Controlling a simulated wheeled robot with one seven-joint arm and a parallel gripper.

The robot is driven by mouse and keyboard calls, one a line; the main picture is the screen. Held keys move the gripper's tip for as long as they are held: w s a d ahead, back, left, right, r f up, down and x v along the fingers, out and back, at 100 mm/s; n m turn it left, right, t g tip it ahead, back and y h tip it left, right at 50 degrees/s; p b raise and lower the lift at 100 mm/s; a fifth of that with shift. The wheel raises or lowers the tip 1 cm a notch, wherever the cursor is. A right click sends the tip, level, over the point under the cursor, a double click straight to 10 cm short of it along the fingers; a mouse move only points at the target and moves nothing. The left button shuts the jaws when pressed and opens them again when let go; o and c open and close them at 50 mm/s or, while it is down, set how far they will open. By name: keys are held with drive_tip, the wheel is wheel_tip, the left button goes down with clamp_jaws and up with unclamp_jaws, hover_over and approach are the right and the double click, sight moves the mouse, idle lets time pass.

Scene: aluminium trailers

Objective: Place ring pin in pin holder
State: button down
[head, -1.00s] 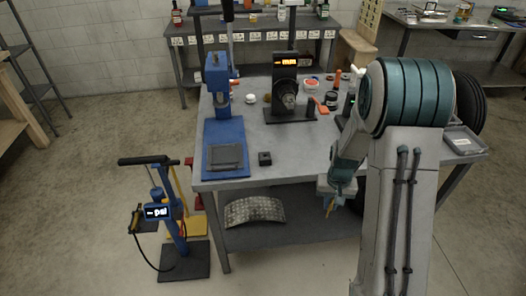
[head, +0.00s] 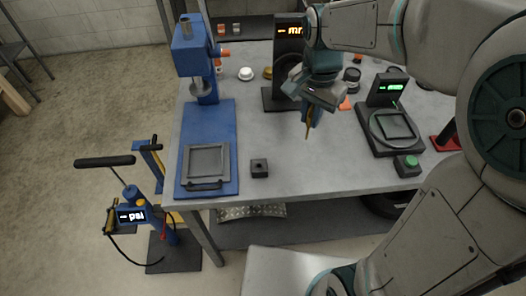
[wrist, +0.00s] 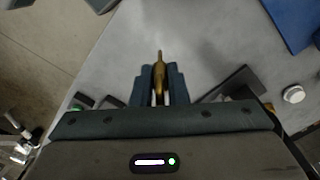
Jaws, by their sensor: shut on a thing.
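The ring pin (wrist: 160,62) is a thin brass-coloured pin held between the two dark fingers of my gripper (wrist: 159,88) in the wrist view. In the head view the pin (head: 307,132) points down from my gripper (head: 308,112), above the grey table and apart from it. The ring itself cannot be made out. A small black block with a hole in its top, which looks like the pin holder (head: 259,168), sits near the table's front edge, to the left of and nearer than my gripper. It does not show clearly in the wrist view.
A blue press (head: 207,140) with a grey plate stands left of the holder. A black machine with an orange display (head: 289,60) is behind. A black scale-like device (head: 390,125) and a green button box (head: 407,165) are at right. The table between gripper and holder is clear.

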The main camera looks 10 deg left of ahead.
drive_tip(key=shift+a, duration=0.35)
drive_tip(key=shift+s+a+f+p, duration=0.25)
drive_tip(key=shift+s+a+f, duration=0.4)
drive_tip(key=shift+a+f, duration=1.1)
drive_tip(key=shift+s+a+f+p, duration=0.3)
drive_tip(key=shift+s+a+f, duration=0.3)
drive_tip(key=shift+a+f, duration=1.2)
drive_tip(key=shift+s+a+f+p, duration=0.25)
drive_tip(key=shift+s+a+f, duration=0.4)
drive_tip(key=shift+a+f, duration=1.1)
drive_tip(key=shift+f, duration=0.15)
drive_tip(key=c, duration=1.4)
unclamp_jaws()
